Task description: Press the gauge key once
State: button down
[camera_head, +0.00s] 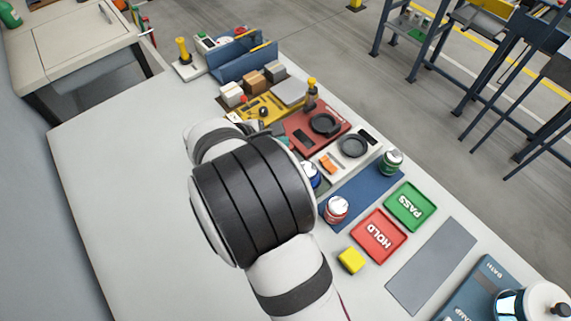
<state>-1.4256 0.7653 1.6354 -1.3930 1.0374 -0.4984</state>
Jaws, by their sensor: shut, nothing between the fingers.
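A cream instrument (342,153) with a round dark pad and a small dark window stands mid-bench. Orange key-like parts (329,164) sit on its near left side. A red-brown instrument (318,128) with a similar dark round part stands beside it, farther back. I cannot read any label, so I cannot tell which part is the gauge key. My gripper (277,130) shows only as a small dark end beyond my forearm, near the left edge of the red-brown instrument; it is shut and empty. My arm hides the near left side of these instruments.
A yellow panel (262,108) with knobs and several small boxes lie behind. Cans, a blue mat (365,190), a green PASS tray (410,206), a red HOLD tray (379,236) and a yellow block (351,260) lie to the right. The bench's left side is clear.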

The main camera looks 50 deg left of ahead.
notch_tip(320, 180, down, 8)
jog(key=shift+r, duration=0.25)
dwell(2.0)
jog(key=shift+f, duration=0.4)
jog(key=shift+f, duration=0.45)
dwell(0.5)
jog(key=shift+r, duration=0.9)
jog(key=shift+r, duration=2.5)
